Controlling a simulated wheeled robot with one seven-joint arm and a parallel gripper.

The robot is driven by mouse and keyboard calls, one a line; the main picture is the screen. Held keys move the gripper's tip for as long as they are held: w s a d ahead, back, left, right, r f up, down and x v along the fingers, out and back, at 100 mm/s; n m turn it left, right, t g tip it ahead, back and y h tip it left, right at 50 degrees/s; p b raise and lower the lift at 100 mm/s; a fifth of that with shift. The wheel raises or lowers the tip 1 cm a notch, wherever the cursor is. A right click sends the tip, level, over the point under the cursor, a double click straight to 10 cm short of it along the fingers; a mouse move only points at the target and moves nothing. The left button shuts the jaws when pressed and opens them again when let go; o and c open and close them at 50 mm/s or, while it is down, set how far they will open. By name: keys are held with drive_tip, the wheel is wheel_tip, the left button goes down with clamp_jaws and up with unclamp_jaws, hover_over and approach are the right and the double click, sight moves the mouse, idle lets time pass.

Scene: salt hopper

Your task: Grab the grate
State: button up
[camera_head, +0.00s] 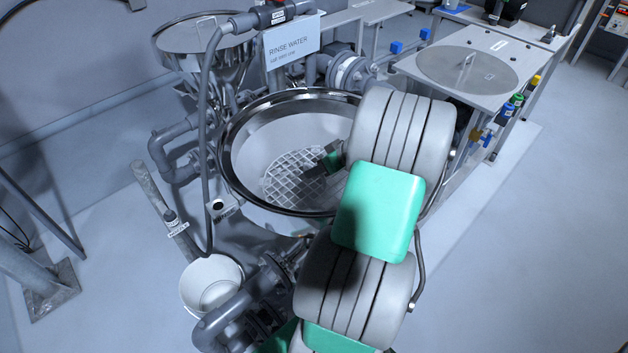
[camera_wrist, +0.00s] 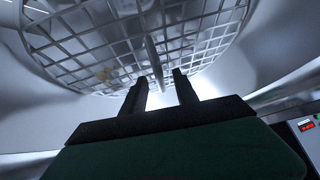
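The grate (camera_head: 292,178) is a round pale metal grid lying inside the steel hopper (camera_head: 228,165). In the wrist view the grate (camera_wrist: 85,45) fills the upper part, with a small yellowish-brown patch on its left side. A thin upright bar (camera_wrist: 152,58) stands out from the grid near its middle. My gripper (camera_wrist: 160,80) is open, its two dark fingers apart and pointing at the grate. The bar's lower end shows in line with the gap between the fingertips; I cannot tell if it is between them. In the head view my gripper (camera_head: 328,162) is inside the hopper, partly hidden by my arm.
The hopper's raised rim surrounds my gripper. A rinse water sign (camera_head: 291,46) and a grey hose (camera_head: 204,130) stand at its back left. A white bucket (camera_head: 211,284) is at the front left. A round lid with a handle (camera_head: 467,72) lies on the right table.

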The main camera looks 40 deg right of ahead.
drive_tip(key=shift+x, duration=0.85)
clamp_jaws()
drive_tip(key=shift+r, duration=0.1)
idle(0.6)
